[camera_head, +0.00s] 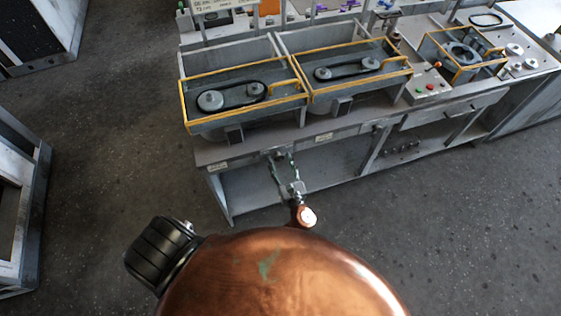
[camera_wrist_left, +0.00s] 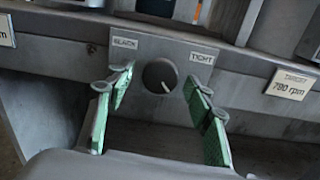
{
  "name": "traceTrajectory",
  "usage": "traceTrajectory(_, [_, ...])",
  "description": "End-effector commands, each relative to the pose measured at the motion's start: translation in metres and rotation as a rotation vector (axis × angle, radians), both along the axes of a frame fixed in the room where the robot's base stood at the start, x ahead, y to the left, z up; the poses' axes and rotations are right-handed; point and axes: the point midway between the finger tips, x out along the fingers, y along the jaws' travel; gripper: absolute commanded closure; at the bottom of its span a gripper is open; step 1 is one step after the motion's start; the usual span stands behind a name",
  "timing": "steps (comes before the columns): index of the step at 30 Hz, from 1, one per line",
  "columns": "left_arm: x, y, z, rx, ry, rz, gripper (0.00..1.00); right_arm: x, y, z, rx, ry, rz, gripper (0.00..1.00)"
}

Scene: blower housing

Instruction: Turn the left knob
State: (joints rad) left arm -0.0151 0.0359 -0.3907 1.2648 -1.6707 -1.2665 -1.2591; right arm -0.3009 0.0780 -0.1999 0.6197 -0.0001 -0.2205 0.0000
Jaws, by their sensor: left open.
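The left knob (camera_wrist_left: 160,76) is a round dark knob with a pale pointer mark toward its lower right. It sits on a grey plate (camera_wrist_left: 143,48) between the words SLACK and TIGHT. My left gripper (camera_wrist_left: 158,92) is open, with one green-padded finger on each side of the knob. There is a visible gap on both sides, and I see no contact. In the head view my left gripper (camera_head: 286,172) is at the bench's front edge, below the left belt unit (camera_head: 230,97); the knob is not clear there. My right gripper is not in view.
The grey bench (camera_head: 214,152) carries a second belt unit (camera_head: 352,70) and a yellow-railed fixture (camera_head: 462,53) at right. A target sign (camera_wrist_left: 290,84) reading 790 rpm is right of the knob. The floor (camera_head: 110,120) left of the bench is clear.

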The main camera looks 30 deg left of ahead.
Motion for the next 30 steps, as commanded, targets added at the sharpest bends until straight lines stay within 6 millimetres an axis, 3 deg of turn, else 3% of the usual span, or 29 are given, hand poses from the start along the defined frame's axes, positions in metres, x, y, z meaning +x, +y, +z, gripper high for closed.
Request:
traceTrajectory(19, [-0.0002, -0.0007, 0.0000, -0.001, -0.001, 0.000, 0.93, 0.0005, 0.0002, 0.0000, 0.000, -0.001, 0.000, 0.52])
traceTrajectory(30, [0.0001, -0.0011, -0.0007, -0.040, -0.046, -0.001, 0.94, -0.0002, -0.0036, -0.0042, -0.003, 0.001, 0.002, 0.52])
